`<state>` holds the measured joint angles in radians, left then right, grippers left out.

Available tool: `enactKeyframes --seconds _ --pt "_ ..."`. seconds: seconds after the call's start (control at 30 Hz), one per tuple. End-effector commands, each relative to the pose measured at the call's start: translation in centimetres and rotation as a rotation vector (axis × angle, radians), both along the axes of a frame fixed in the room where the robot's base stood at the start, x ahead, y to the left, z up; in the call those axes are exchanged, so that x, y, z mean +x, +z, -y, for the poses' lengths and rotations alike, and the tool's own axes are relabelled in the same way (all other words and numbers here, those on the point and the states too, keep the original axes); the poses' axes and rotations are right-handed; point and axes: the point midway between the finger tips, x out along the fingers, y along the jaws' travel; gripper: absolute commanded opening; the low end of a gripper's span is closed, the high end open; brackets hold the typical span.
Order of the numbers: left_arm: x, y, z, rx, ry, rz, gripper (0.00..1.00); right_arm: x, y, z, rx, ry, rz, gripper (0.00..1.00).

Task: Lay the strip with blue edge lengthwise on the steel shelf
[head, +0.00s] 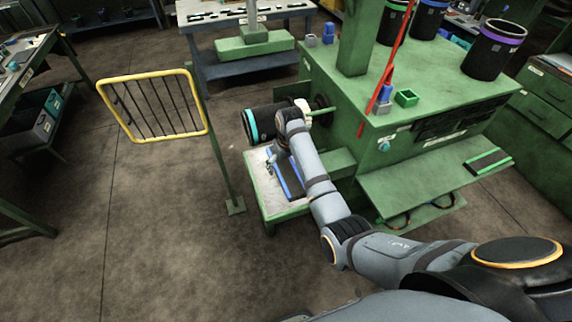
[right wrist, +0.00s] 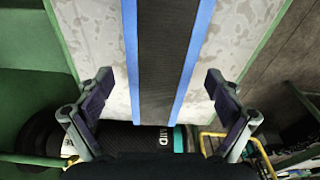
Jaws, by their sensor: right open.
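The dark strip with blue edges (head: 292,183) lies on the pale, worn steel shelf (head: 264,187) in the head view, partly hidden by my right arm. In the right wrist view the strip (right wrist: 165,60) runs lengthwise along the shelf (right wrist: 236,35), with bare metal on both sides. My right gripper (head: 274,158) is over the shelf, close to the strip. In the right wrist view its two fingers (right wrist: 157,88) are wide apart, one on each side of the strip, and neither touches it. My left gripper is out of view.
A black roll with a teal band (head: 249,127) is beside the shelf on the green machine (head: 440,70). A yellow barred guard (head: 155,105) stands to the left on a post. A green-edged strip (head: 487,162) lies on the machine's right ledge. Open floor is at lower left.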

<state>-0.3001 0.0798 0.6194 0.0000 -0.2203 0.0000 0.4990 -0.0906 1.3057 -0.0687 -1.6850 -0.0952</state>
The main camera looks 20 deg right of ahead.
Motion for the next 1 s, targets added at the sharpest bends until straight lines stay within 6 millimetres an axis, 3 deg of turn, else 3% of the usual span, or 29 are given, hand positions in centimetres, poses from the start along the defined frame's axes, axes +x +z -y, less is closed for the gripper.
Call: enactKeyframes --seconds 0.27,0.5,0.67,1.0 --pt "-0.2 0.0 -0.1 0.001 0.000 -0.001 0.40 0.0 0.6 0.0 0.000 0.000 0.001 0.93" --pt "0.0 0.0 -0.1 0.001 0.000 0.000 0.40 -0.5 4.9 0.1 0.000 0.001 0.003 0.93" --pt "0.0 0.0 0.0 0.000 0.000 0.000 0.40 -0.8 7.0 0.1 0.000 0.000 0.001 0.93" --pt "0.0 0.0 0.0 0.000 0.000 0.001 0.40 -0.9 7.5 0.1 0.000 0.000 0.000 0.93"
